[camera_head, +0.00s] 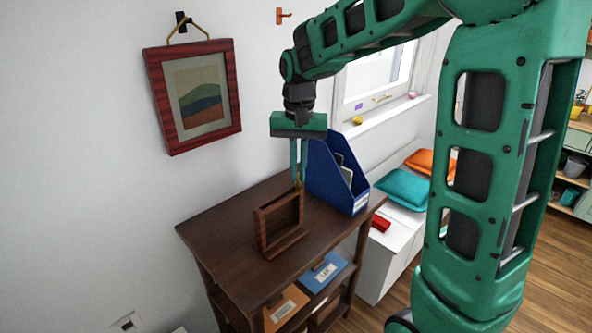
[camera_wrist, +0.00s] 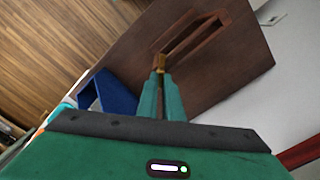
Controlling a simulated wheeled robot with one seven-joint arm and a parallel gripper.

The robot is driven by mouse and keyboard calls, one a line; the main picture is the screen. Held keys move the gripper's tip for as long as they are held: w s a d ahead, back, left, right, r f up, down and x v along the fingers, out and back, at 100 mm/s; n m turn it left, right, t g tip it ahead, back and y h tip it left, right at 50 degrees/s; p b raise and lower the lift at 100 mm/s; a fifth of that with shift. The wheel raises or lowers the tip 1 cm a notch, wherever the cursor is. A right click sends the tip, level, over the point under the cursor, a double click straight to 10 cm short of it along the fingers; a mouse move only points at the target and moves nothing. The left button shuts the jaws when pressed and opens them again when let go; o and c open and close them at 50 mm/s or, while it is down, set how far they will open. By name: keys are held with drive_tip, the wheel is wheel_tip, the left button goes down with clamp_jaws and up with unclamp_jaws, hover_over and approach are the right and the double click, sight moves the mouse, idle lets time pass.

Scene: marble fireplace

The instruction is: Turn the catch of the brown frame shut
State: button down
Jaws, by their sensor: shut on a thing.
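The brown frame (camera_head: 265,228) stands upright on the dark wooden table (camera_head: 220,224). It also shows in the wrist view (camera_wrist: 205,38), seen from above. A small brass-coloured catch (camera_wrist: 160,63) sits at the frame's near end in the wrist view. My gripper (camera_head: 297,182) points down at the frame's upper right corner. In the wrist view its fingertips (camera_wrist: 162,76) are close together on the catch. The fingers hide part of the catch, and I cannot tell its exact angle.
A blue file holder (camera_head: 325,178) stands close behind my gripper. A red-framed picture (camera_head: 160,95) hangs on the wall to the left. A white bench with teal (camera_head: 403,190) and orange cushions is at right. The table's left part is clear.

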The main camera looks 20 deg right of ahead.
drive_tip(key=m, duration=0.4)
drive_tip(key=shift+m, duration=1.9)
drive_tip(key=c, duration=1.9)
unclamp_jaws()
wheel_tip(320, 180, up, 11)
drive_tip(key=shift+f, duration=0.15)
